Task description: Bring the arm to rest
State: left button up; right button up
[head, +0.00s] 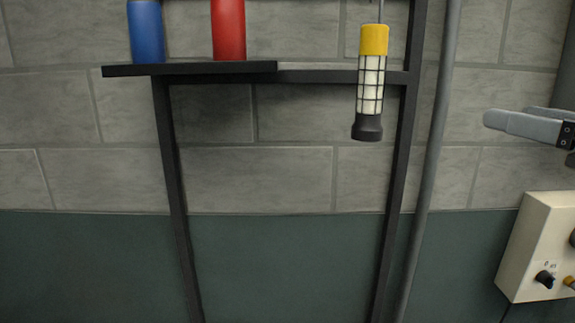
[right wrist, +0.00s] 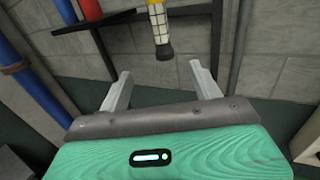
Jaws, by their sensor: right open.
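My right gripper (head: 492,122) comes in from the right edge of the head view, with its grey fingers in front of the wall. In the right wrist view my right gripper (right wrist: 157,82) has its two fingers wide apart with nothing between them. A work lamp (head: 371,85) with a yellow top, a caged white tube and a black end hangs on a cord in front of the rack. The lamp also shows beyond the fingers in the right wrist view (right wrist: 160,30). My left gripper is in neither view.
A black metal rack (head: 172,150) with a shelf (head: 190,69) stands at the wall. A blue cylinder (head: 146,32) and a red cylinder (head: 228,30) stand on the shelf. A grey pipe (head: 435,140) runs down the wall. A cream box with knobs (head: 527,240) is at the lower right.

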jog(key=w+a+f+m+g, duration=0.2)
jog(key=w+f+m, duration=0.35)
jog(key=f, duration=0.35)
jog(key=w+a+f+m+g, duration=0.1)
jog(key=w+a+f+m, duration=0.1)
jog(key=w+f+m, duration=0.35)
notch_tip(320, 180, down, 26)
jog(key=a+m+g+h, duration=0.2)
jog(key=m+g, duration=0.1)
jog(key=m, duration=0.8)
jog(key=s+f+m+g+h, duration=0.4)
jog(key=s+f+m+g, duration=0.4)
jog(key=s+f+m, duration=1.2)
notch_tip(320, 180, down, 37)
jog(key=s+n+b, duration=0.3)
jog(key=n, duration=0.1)
pick_arm(q)
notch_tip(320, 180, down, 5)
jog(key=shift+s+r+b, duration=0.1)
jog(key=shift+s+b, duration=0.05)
jog(key=shift+b, duration=0.8)
pick_arm(e)
jog(key=s+d+f+g, duration=0.1)
jog(key=s+d+f, duration=0.1)
jog(key=s+f, duration=0.7)
jog(key=s+d+f+g, duration=0.1)
jog(key=s+f, duration=0.9)
jog(key=f, duration=0.4)
jog(key=shift+d, duration=0.4)
